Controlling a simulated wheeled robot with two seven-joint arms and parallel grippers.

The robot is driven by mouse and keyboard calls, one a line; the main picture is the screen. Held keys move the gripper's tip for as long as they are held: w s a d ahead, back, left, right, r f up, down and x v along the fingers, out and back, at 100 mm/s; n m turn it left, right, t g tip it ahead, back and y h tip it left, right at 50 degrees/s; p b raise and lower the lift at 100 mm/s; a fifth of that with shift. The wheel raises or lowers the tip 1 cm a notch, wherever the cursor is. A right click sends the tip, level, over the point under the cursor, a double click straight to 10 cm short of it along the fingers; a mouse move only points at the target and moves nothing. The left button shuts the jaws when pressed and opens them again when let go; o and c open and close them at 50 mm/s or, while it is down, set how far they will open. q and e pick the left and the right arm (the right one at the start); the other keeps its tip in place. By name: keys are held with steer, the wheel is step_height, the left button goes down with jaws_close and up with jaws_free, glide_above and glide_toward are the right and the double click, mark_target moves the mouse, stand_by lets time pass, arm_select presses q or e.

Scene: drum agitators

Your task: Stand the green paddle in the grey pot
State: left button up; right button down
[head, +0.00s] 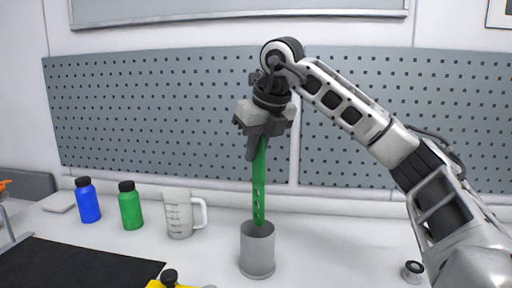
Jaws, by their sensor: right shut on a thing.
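The green paddle (259,185) hangs upright from my right gripper (257,147), which is shut on its upper end. The paddle has several small holes near its lower end. The grey pot (257,252) stands upright on the white bench, directly below the paddle in the picture. The paddle's lower end shows at the pot's mouth, overlapping the far rim. I cannot tell whether the tip is just inside the mouth or still above it. My left gripper is not in view.
A blue bottle (87,200), a green bottle (130,205) and a clear measuring jug (180,213) stand left of the pot. A black mat (70,264) lies front left. A small round part (412,271) sits at right. A pegboard (180,125) stands behind.

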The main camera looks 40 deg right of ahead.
mark_target(254, 187)
steer(key=shift+f+b, duration=0.95)
steer(key=shift+f, duration=0.6)
arm_select(q)
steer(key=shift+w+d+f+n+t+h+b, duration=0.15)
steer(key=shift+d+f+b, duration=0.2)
steer(key=shift+b, duration=0.35)
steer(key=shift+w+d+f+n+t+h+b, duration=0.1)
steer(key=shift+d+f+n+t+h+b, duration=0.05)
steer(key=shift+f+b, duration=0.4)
arm_select(e)
steer(key=shift+f, duration=1.95)
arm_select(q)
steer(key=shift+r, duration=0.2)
arm_select(e)
steer(key=c, duration=1.5)
jaws_free()
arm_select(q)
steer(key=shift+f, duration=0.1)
arm_select(e)
steer(key=shift+o, duration=0.2)
steer(key=shift+r, duration=0.1)
